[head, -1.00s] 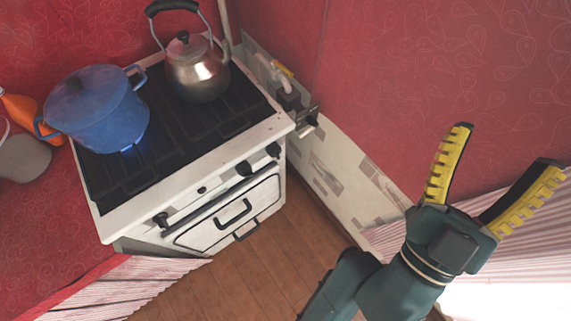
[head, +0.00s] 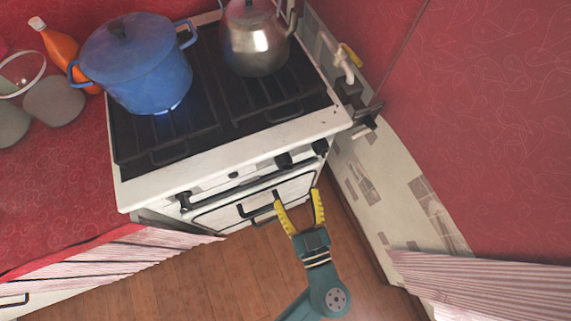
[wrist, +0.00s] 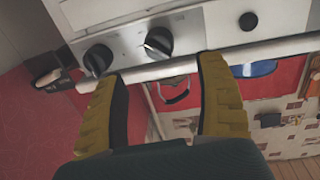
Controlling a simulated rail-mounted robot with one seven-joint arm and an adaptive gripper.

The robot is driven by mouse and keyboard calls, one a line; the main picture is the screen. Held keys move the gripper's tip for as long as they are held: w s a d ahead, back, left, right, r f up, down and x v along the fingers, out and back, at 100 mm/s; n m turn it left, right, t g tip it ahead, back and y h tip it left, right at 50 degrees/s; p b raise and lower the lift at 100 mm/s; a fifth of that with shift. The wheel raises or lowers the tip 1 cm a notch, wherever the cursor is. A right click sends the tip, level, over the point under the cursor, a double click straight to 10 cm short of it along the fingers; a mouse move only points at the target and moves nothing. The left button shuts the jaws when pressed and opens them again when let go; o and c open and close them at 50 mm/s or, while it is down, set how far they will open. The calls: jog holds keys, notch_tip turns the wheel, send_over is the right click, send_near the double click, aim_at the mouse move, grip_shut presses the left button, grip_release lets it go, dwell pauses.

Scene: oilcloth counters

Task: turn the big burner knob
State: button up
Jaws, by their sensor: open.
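The big burner knob (head: 284,160) is dark and sits on the stove's white front panel, left of another dark knob (head: 320,147). In the upside-down wrist view, the big burner knob (wrist: 158,42) has a pale pointer line and looks larger than its neighbour (wrist: 98,60). My gripper (head: 298,197) is open and empty in front of the stove, below the knobs in the head view. In the wrist view, my gripper (wrist: 160,72) has the big knob ahead, between the lines of its fingers. The fingers look apart from it.
A blue pot (head: 140,65) stands over a lit blue flame, and a metal kettle (head: 255,45) stands beside it on the stove. The oven handle (head: 258,205) is close to the left fingertip. Floor in front is clear.

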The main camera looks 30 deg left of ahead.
aim_at(285, 165)
jog(key=b+x, duration=0.3)
jog(key=x, duration=0.6)
jog(key=shift+w+a, duration=0.1)
jog(key=shift+w, duration=0.05)
jog(key=c, duration=1.2)
